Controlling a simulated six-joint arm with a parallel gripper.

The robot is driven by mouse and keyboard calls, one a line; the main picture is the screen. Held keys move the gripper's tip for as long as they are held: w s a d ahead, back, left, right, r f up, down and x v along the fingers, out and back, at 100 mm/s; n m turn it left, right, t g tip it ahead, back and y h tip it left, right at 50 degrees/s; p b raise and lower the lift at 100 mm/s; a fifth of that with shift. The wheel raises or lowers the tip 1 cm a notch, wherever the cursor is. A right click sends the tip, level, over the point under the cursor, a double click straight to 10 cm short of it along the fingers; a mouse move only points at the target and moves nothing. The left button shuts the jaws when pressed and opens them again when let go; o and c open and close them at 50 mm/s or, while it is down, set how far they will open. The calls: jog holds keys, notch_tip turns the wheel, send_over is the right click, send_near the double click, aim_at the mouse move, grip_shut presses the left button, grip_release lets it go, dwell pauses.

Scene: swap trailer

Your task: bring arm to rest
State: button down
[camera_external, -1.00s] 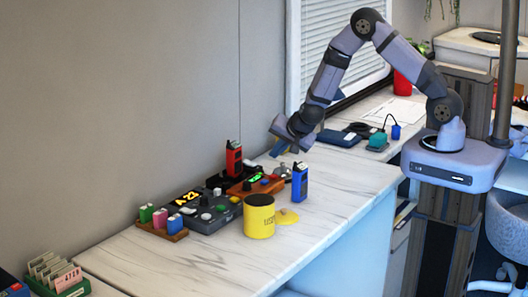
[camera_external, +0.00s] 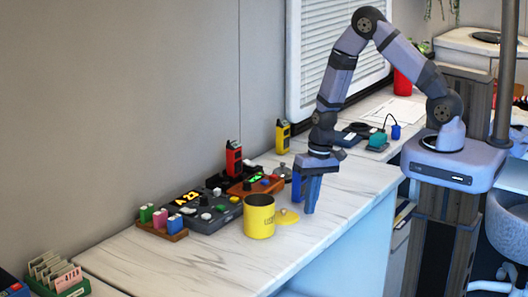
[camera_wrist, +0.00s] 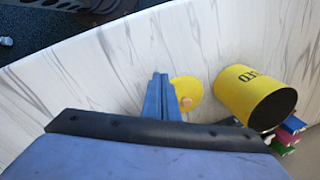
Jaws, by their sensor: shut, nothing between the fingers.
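My gripper (camera_external: 310,207) points straight down above the marble counter (camera_external: 345,190), right of the yellow cup. Its blue fingers also show in the wrist view (camera_wrist: 161,97), pressed together with nothing between them. The yellow cup (camera_external: 259,218) stands on the counter, and it shows at the right of the wrist view (camera_wrist: 250,93). A round yellow lid (camera_external: 287,217) lies beside the cup; in the wrist view the lid (camera_wrist: 190,92) is just right of the fingers. A blue device (camera_external: 296,186) is mostly hidden behind my gripper.
A red radio (camera_external: 233,158) and a yellow radio (camera_external: 282,137) stand toward the wall. A grey console (camera_external: 205,213) and a rack of coloured blocks (camera_external: 163,223) are left of the cup. A card holder (camera_external: 56,275) is at the far left. The counter's front strip is clear.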

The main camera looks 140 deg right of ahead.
jog(key=w+a+r+n+g+y, duration=0.1)
jog(key=a+r+n+g+y, duration=0.1)
jog(key=a+r+n, duration=0.6)
jog(key=w+a+r+n+g+y, duration=0.15)
jog(key=a+n, duration=0.25)
jog(key=a, duration=0.9)
jog(key=w+a+r+n+t+h, duration=0.1)
jog(key=w+a+r+n, duration=0.2)
jog(key=w+a+n, duration=0.2)
jog(key=w+a+r+n+t+h, duration=0.1)
jog(key=w+a+r+n, duration=0.3)
jog(key=a, duration=0.5)
jog(key=shift+w+r+n+h, duration=0.3)
jog(key=shift+w+n+h, duration=0.05)
jog(key=shift+n, duration=0.65)
jog(key=shift+d, duration=0.1)
